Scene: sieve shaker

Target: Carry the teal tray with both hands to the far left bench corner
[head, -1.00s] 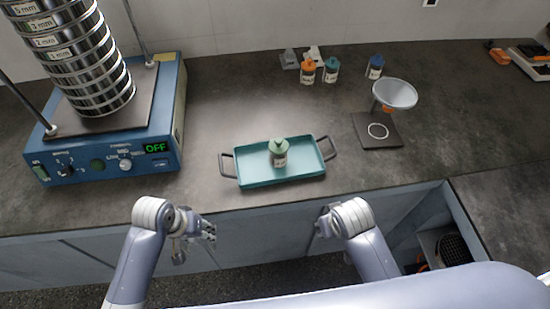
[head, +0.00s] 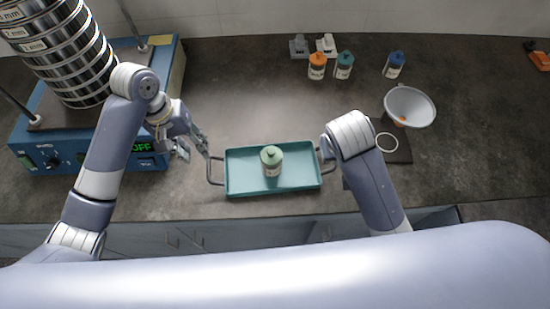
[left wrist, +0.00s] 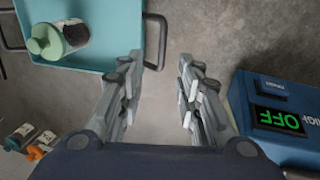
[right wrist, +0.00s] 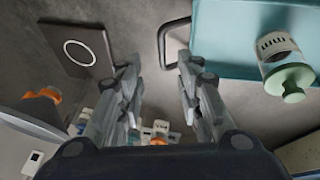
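The teal tray (head: 240,186) lies flat on the dark bench in front of me, with a dark loop handle at each end. A jar with a green lid (head: 272,163) stands upright in it. My left gripper (head: 196,145) is open and empty beside the tray's left handle (head: 212,171); in the left wrist view the handle (left wrist: 158,40) is near one fingertip. My right gripper is largely hidden behind its wrist in the head view. In the right wrist view it (right wrist: 158,65) is open, with the right handle (right wrist: 165,42) near its fingertips.
A blue sieve shaker (head: 150,165) with a sieve stack (head: 75,65) stands on the left. Orange (head: 316,68), teal (head: 343,66) and blue-lidded (head: 393,66) bottles stand at the back. A funnel (head: 410,105) on a stand is at right. Bench between shaker and bottles is clear.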

